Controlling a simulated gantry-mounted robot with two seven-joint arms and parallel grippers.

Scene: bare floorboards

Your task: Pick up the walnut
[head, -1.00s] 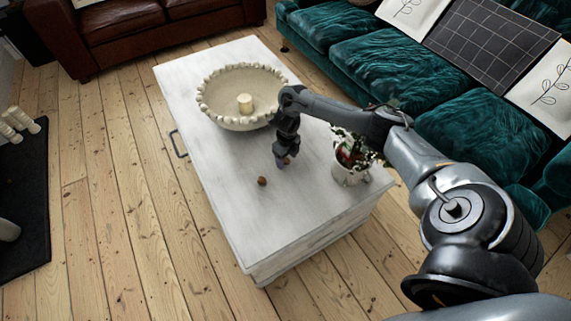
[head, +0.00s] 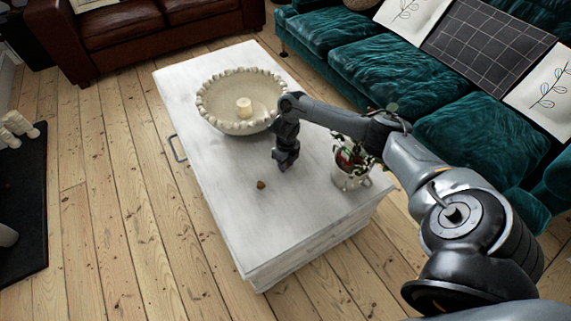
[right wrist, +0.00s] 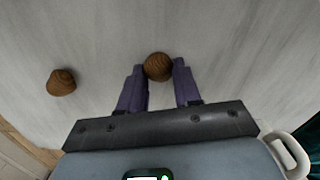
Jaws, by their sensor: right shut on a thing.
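The walnut (right wrist: 158,66) is a round, brown, ridged ball between the fingertips of my right gripper in the right wrist view. My right gripper (right wrist: 160,82) has purple fingers shut on it, low over the white table top. In the head view my right gripper (head: 285,164) points down over the table, and the walnut is hidden there. A second brown nut (right wrist: 61,82), with a pointed top, lies apart to the left in the right wrist view. It also lies on the table in the head view (head: 261,185). My left gripper is not in view.
The white table (head: 225,215) bears a large beaded bowl (head: 210,110) with a candle (head: 244,108) in it. A potted plant (head: 350,178) stands right of my gripper. A green sofa (head: 350,60) is behind. The table's near end is clear.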

